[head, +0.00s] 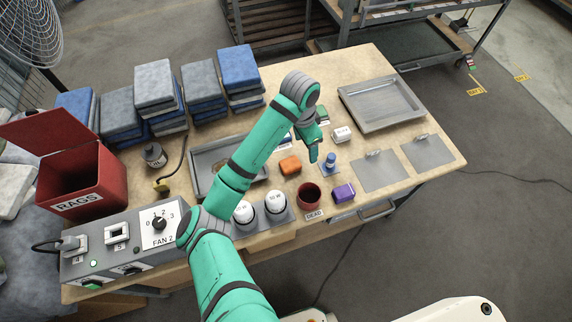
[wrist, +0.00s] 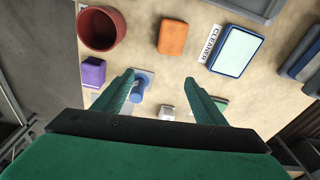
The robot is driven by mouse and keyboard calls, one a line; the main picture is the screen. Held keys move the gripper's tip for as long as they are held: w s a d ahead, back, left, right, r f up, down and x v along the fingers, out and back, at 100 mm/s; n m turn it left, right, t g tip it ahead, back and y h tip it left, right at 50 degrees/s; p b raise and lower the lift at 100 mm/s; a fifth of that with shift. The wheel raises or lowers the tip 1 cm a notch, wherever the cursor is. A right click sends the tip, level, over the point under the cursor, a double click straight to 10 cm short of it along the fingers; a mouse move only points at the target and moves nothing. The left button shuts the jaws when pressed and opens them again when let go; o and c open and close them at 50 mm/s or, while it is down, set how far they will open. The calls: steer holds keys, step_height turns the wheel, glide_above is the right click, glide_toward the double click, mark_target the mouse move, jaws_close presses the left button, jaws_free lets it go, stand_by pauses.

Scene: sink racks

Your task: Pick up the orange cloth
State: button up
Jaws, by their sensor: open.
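The orange cloth (head: 290,165) is a small folded block lying flat on the wooden bench, between the grey tray and the blue-topped item. In the wrist view it also shows (wrist: 172,38), upright in the picture and ahead of my fingertips. My gripper (head: 314,154) is above the bench, to the right of the cloth in the head view. In the wrist view my gripper (wrist: 160,84) is open with nothing between its fingers, and the cloth lies beyond the tips, apart from them. No part of the cloth appears hidden in the wrist view.
A dark red pot (head: 309,196) and a purple block (head: 344,192) lie near the front edge. A blue item on a plate (wrist: 137,96) is by the left finger. A blue-rimmed pad (wrist: 237,51) lies right of the cloth. A red RAGS bin (head: 80,183) stands left.

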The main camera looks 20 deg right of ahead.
steer(key=y, duration=0.2)
glide_above(290, 163)
steer(key=f, duration=0.4)
steer(key=shift+s+a+f, duration=0.15)
steer(key=shift+a, duration=0.05)
steer(key=shift+d+f, duration=0.2)
steer(key=shift+f, duration=2.65)
steer(key=c, duration=1.1)
